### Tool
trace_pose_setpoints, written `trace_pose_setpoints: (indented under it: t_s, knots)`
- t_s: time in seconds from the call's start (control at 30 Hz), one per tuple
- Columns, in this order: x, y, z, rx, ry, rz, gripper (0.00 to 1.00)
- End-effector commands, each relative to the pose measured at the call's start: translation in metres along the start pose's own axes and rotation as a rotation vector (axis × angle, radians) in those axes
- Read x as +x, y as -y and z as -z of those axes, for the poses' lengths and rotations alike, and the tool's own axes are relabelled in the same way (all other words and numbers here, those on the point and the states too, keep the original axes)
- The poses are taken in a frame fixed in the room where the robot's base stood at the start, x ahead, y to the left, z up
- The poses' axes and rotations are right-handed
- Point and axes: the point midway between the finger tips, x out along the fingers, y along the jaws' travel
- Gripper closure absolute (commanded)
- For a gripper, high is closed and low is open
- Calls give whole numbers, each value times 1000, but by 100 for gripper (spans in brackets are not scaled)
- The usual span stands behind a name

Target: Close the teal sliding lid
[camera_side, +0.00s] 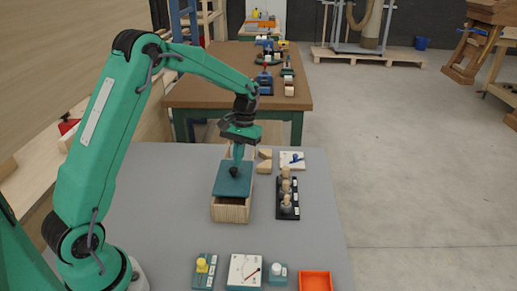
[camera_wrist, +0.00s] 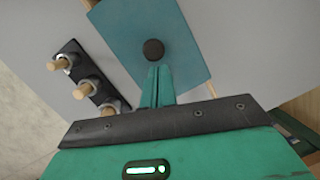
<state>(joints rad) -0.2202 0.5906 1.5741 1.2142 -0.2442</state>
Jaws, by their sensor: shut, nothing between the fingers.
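The teal sliding lid (camera_side: 233,180) lies on a wooden box (camera_side: 230,213) on the grey table. The lid covers the far part of the box, and a dark gap shows at the near end. A dark round knob (camera_side: 234,171) stands on the lid. In the wrist view the lid (camera_wrist: 175,28) fills the top middle, with the knob (camera_wrist: 153,50) just beyond my fingertips. My gripper (camera_side: 237,160) is shut and empty, pointing down at the knob. The gripper (camera_wrist: 156,72) also shows in the wrist view; I cannot tell whether it touches the knob.
A black rack (camera_side: 288,212) with several pegs stands close right of the box. Wooden blocks (camera_side: 264,160) and a white pad (camera_side: 299,165) lie behind. A meter (camera_side: 244,270) and an orange tray (camera_side: 315,281) are in front. The table left of the box is clear.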

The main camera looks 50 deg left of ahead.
Motion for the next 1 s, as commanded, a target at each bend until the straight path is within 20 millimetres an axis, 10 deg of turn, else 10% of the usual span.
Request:
trace_pose_setpoints:
  t_s: [1.0]
  knots:
    - [9,-14,-42,0,-2,13,100]
